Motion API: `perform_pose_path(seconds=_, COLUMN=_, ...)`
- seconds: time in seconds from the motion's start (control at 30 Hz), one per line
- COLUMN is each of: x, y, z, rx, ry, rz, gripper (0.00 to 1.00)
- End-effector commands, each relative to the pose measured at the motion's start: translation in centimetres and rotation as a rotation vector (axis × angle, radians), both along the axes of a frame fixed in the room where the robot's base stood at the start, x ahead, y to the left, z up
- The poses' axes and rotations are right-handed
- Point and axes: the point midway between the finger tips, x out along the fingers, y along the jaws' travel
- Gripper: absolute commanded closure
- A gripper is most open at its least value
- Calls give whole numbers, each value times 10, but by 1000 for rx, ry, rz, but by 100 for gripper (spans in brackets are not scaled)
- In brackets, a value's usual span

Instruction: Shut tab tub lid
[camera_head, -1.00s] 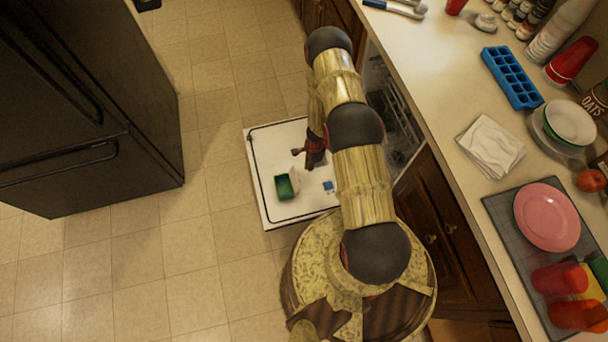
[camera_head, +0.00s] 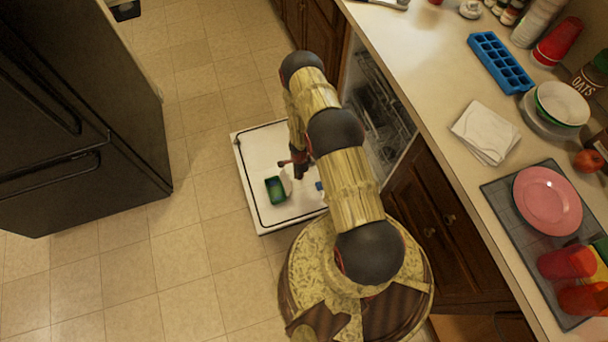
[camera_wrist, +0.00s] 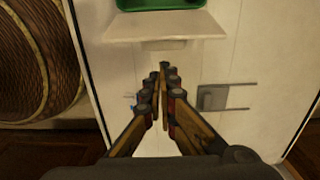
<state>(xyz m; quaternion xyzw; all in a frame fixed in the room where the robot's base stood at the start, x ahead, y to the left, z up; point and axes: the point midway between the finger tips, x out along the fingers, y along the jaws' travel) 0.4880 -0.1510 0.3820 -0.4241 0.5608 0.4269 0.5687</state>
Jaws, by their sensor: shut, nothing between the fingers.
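The tab tub is a green box (camera_head: 276,190) on the lowered white dishwasher door (camera_head: 257,214). Its pale lid (camera_head: 287,184) stands open on the tub's right side in the head view. In the wrist view, the green tub (camera_wrist: 160,4) is cut off by the top edge. The open lid (camera_wrist: 165,26) spreads below it, with a small tab (camera_wrist: 166,44) at its near edge. My gripper (camera_wrist: 164,70) is shut and empty, its fingertips just below the tab in the picture. I cannot tell whether they touch. In the head view, my gripper (camera_head: 297,167) is beside the lid.
A dark fridge (camera_head: 75,120) stands left, with bare floor between it and the door. The open dishwasher (camera_head: 378,110) and a cluttered counter (camera_head: 420,60) lie right. A small blue item (camera_head: 319,185) is partly hidden by my arm. A grey latch plate (camera_wrist: 212,97) is right of my fingers.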

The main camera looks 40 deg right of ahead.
Motion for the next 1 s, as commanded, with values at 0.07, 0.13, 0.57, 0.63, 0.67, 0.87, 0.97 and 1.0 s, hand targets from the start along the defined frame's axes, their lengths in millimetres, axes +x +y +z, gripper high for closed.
perform_pose_path(seconds=0.07, x=0, y=7, z=1, rx=1, ry=3, rz=1, gripper=100)
perform_pose_path(seconds=0.13, x=1, y=12, z=3, rx=1, ry=3, rz=1, gripper=100)
perform_pose_path(seconds=0.57, x=2, y=15, z=5, rx=1, ry=3, rz=0, gripper=100)
perform_pose_path(seconds=0.63, x=2, y=15, z=5, rx=-3, ry=4, rz=0, gripper=100)
perform_pose_path(seconds=0.67, x=2, y=15, z=6, rx=-6, ry=5, rz=0, gripper=100)
perform_pose_path(seconds=0.87, x=3, y=19, z=9, rx=-50, ry=17, rz=1, gripper=100)
perform_pose_path(seconds=0.97, x=3, y=20, z=10, rx=-63, ry=21, rz=0, gripper=100)
perform_pose_path(seconds=1.0, x=3, y=20, z=10, rx=-69, ry=23, rz=1, gripper=100)
